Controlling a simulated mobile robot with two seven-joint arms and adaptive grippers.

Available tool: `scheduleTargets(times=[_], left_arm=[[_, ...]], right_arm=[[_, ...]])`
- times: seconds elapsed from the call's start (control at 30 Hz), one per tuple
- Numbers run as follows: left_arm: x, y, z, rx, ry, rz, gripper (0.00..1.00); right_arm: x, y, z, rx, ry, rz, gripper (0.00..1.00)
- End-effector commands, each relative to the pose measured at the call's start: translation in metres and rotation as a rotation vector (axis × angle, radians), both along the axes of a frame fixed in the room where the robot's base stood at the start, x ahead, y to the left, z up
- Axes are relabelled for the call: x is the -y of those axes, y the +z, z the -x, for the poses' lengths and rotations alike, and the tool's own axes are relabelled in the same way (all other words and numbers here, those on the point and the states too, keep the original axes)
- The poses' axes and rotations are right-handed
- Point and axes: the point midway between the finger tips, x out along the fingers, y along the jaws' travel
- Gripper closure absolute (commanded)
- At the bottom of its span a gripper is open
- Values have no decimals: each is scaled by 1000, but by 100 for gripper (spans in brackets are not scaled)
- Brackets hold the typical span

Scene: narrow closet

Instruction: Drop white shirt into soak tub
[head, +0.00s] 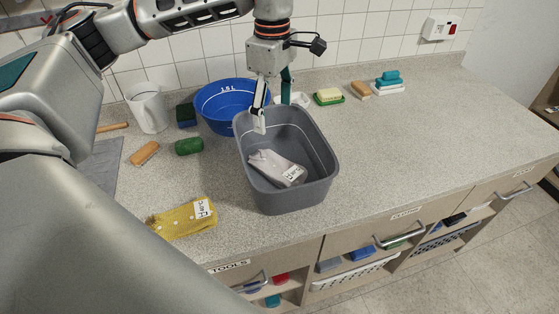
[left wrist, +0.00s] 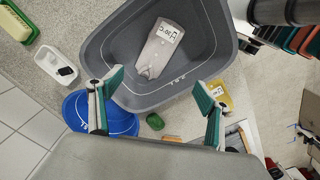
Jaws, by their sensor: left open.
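The white shirt (head: 276,168), pale and folded with a printed label, lies inside the grey soak tub (head: 290,199) on the counter. In the left wrist view the shirt (left wrist: 159,50) rests on the floor of the tub (left wrist: 98,50), apart from my fingers. My left gripper (head: 270,118) is above the tub's back left rim, pointing down. In the left wrist view the gripper (left wrist: 158,98) has its fingers wide apart, with nothing between them. My right gripper does not show.
A blue basin (head: 215,112) stands behind the tub. A yellow dotted cloth (head: 183,218) with a label lies at the front left. A white jug (head: 147,108), brushes and sponges stand at the left.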

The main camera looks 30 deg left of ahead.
Motion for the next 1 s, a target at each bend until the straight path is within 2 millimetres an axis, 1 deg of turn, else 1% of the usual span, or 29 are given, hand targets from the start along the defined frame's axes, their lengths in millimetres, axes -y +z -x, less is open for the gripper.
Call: scheduleTargets(times=[0.03,0.3,0.4,0.5,0.6,0.7,1.0], left_arm=[[0,10,-1,5,0,1,23],[0,63,-1,7,1,0,23],[1,80,-1,5,-1,1,23],[0,93,-1,5,1,1,23],[0,102,-1,3,0,1,23],[0,106,0,2,0,1,23],[0,108,0,1,-1,1,23]], right_arm=[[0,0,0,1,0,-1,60],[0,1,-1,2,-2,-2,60],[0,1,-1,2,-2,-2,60],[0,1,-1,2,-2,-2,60],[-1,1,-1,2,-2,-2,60],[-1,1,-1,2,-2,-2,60],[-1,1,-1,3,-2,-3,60]])
